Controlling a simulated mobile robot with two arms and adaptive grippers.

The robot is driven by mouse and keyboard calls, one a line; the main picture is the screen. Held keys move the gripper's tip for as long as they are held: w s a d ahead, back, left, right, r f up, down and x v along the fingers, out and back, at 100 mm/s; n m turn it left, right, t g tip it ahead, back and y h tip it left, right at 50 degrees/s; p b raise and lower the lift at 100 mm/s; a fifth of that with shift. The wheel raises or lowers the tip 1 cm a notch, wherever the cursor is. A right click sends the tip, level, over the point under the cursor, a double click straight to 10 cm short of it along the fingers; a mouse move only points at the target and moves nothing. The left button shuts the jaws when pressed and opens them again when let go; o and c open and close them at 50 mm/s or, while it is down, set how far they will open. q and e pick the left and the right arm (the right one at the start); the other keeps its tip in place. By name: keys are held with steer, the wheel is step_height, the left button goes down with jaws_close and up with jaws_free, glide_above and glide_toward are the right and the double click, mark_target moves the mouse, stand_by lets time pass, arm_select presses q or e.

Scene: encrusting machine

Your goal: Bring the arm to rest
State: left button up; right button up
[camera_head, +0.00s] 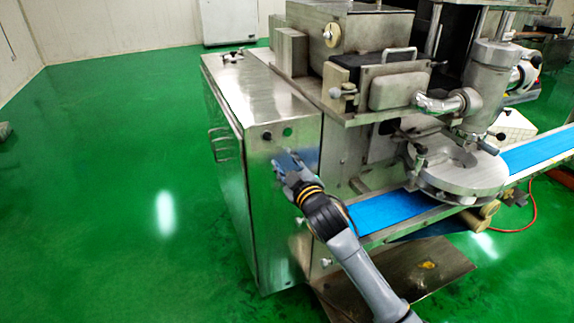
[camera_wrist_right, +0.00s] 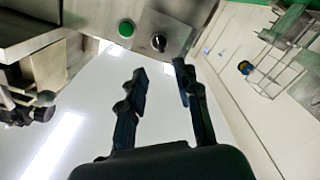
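My right arm reaches in from the lower right of the head view. Its gripper (camera_head: 284,163) is in front of the steel front panel of the encrusting machine (camera_head: 262,98), just below a green button (camera_head: 288,131) and a black knob (camera_head: 267,135). In the right wrist view the two dark fingers of the gripper (camera_wrist_right: 160,72) stand apart with nothing between them. The green button (camera_wrist_right: 126,28) and black knob (camera_wrist_right: 158,42) show beyond the fingertips. I cannot tell whether the fingers touch the panel. My left gripper is in neither view.
A blue conveyor belt (camera_head: 385,211) runs beside my right forearm, under a round steel plate (camera_head: 455,172). A low metal plate (camera_head: 430,266) lies below the belt. The green floor (camera_head: 110,200) to the left is clear.

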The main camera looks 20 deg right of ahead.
steer(key=shift+s, duration=0.7)
